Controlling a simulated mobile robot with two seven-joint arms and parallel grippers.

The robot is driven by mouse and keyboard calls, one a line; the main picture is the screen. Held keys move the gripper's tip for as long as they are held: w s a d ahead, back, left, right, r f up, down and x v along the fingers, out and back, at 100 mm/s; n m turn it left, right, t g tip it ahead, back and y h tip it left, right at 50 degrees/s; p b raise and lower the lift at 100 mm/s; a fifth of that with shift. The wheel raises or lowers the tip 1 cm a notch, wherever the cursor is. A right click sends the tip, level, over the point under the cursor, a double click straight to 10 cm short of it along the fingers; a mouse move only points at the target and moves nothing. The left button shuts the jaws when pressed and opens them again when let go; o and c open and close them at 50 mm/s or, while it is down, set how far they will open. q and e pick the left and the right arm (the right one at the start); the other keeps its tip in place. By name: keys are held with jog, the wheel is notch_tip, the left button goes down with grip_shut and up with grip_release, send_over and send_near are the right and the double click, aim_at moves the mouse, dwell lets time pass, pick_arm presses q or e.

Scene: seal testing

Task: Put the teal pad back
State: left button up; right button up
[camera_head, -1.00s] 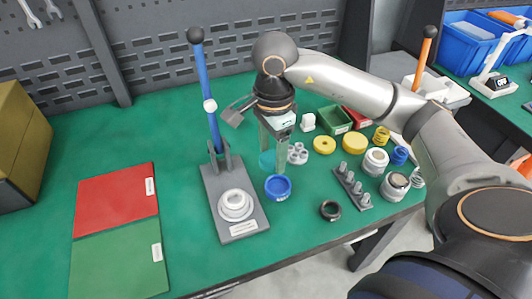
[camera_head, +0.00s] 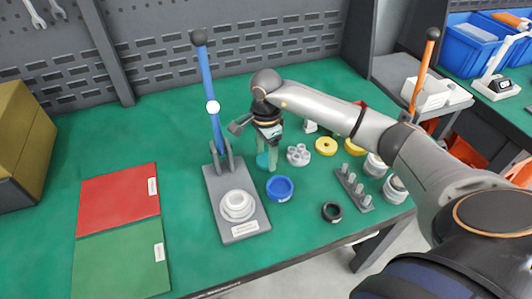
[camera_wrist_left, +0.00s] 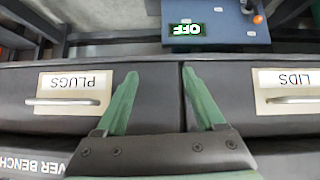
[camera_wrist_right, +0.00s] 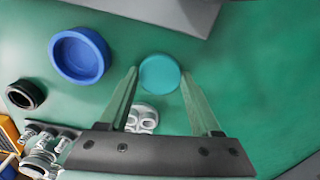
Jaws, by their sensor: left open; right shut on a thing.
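The teal pad (camera_head: 263,160) is a small round disc, partly hidden by my fingers in the head view. My right gripper (camera_head: 266,163) points down and is shut on it. In the right wrist view the pad (camera_wrist_right: 160,73) lies between the two fingertips (camera_wrist_right: 158,80). Whether it touches the bench or hangs just above it I cannot tell. My left gripper (camera_wrist_left: 160,74) is open and empty in front of drawers labelled PLUGS and LIDS, and it is outside the head view.
A lever press (camera_head: 217,210) with a blue handle stands left of the pad. A blue ring cup (camera_head: 280,188), a white lobed part (camera_head: 298,155) and a black ring (camera_head: 332,212) lie nearby. Red (camera_head: 118,197) and green (camera_head: 120,257) mats lie at left. Bench behind the press is clear.

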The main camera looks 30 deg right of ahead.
aim_at(266, 159)
jog(key=shift+f, duration=0.2)
jog(key=o, duration=1.3)
jog(key=shift+r, duration=0.1)
jog(key=shift+o, duration=0.2)
notch_tip(266, 159, up, 12)
jog(key=shift+r, duration=0.15)
